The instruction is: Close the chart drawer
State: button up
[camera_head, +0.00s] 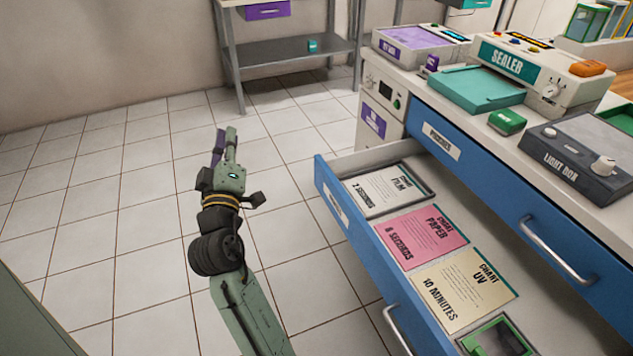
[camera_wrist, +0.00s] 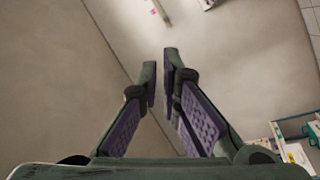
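The chart drawer (camera_head: 352,236) is a blue-fronted drawer pulled well out of the cabinet on the right in the head view. Inside lie a white card (camera_head: 392,190), a pink card (camera_head: 422,236), a yellow card (camera_head: 464,288) and a green-framed item (camera_head: 497,338). A metal handle (camera_head: 398,330) shows at the lower front of the drawer. My gripper (camera_head: 223,140) is up over the floor, left of the drawer and apart from it. In the wrist view my gripper (camera_wrist: 160,62) has its fingertips close together with a small gap, and nothing is between them.
A blue drawer labelled POUCHES (camera_head: 475,165) is shut above. The counter bears a sealer (camera_head: 535,75), a light box (camera_head: 580,155) and a teal tray (camera_head: 478,90). A metal shelf (camera_head: 290,50) stands at the back. The tiled floor (camera_head: 120,220) on the left is clear.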

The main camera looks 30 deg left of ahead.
jog(key=f+h, duration=0.1)
jog(key=f, duration=0.2)
jog(key=w+d+f+h, duration=0.1)
jog(key=f, duration=0.2)
jog(key=w+d+f+h, duration=0.1)
jog(key=f+h, duration=0.1)
jog(key=f, duration=0.1)
jog(key=shift+w+d+n, duration=0.1)
jog(key=shift+d+n, duration=0.15)
jog(key=shift+n, duration=0.15)
grip_shut()
jog(key=w+d+f+n+h, duration=0.1)
jog(key=d+f+h, duration=0.45)
jog(key=f, duration=0.35)
jog(key=shift+t, duration=0.4)
jog(key=shift+w+d+f+p, duration=0.1)
jog(key=shift+w+d+p, duration=0.35)
jog(key=shift+w, duration=1.75)
jog(key=shift+w+d+p, duration=0.15)
jog(key=shift+w+p, duration=0.65)
jog(key=shift+w, duration=1.4)
jog(key=shift+w+d+f+p, duration=0.1)
jog(key=shift+w+d+p, duration=0.35)
jog(key=shift+w, duration=1.75)
jog(key=shift+a, duration=0.1)
